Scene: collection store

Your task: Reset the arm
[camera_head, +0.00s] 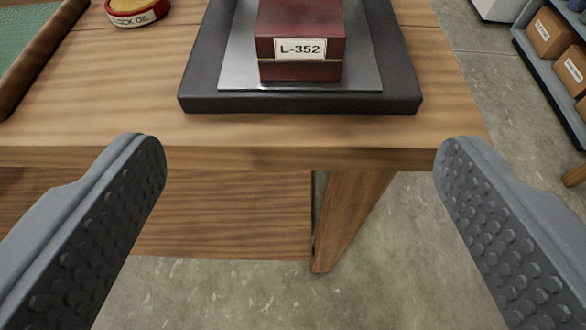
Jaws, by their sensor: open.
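My gripper (302,145) is open and empty. Its two grey fingers with studded pads stand wide apart at the left and right of the view. Between and beyond them is the front edge of a wooden table (215,130). A dark red box (302,25) labelled L-352 stands beyond the fingertips, apart from them. It rests on a grey metal plate (235,75) on a black base (195,95). The top of the box is cut off by the frame edge.
A red and yellow tin (138,14), its label partly readable as "OCK OIL", stands at the upper left. A green mat with a wooden rim (40,55) lies left of it. A shelf (545,70) with cardboard boxes stands at the right. Bare concrete floor (455,110) shows between.

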